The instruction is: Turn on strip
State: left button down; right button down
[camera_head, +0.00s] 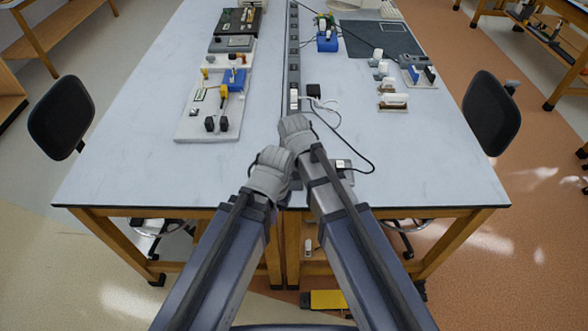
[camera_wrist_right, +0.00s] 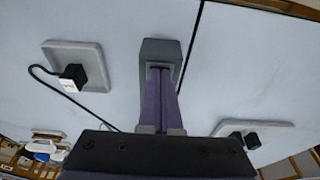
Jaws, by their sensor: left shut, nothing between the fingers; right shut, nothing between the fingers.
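The long grey power strip (camera_head: 293,62) runs away from me along the middle of the table. A white plug (camera_head: 293,98) sits on it just beyond my grippers. My right gripper (camera_head: 297,132) is shut and empty, over the near part of the strip and hiding some of it. It also shows in the right wrist view (camera_wrist_right: 160,88), with its narrow fingers close to a grey block (camera_wrist_right: 160,50) that looks like the strip's end; contact cannot be told. My left gripper (camera_head: 272,170) is shut and empty, nearer to me and just left of the strip. The strip's switch cannot be made out.
A pale circuit board (camera_head: 208,128) with black and yellow parts lies left of the strip. A blue part (camera_head: 327,42) stands farther back. Bare tabletop (camera_head: 430,155) lies at the right.

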jog(key=shift+w+r, duration=0.15)
jog(key=shift+w, duration=0.05)
jog(key=shift+w+r+p, duration=0.25)
jog(key=shift+w+p, duration=0.15)
jog(key=shift+w, duration=0.15)
jog(key=shift+r, duration=0.15)
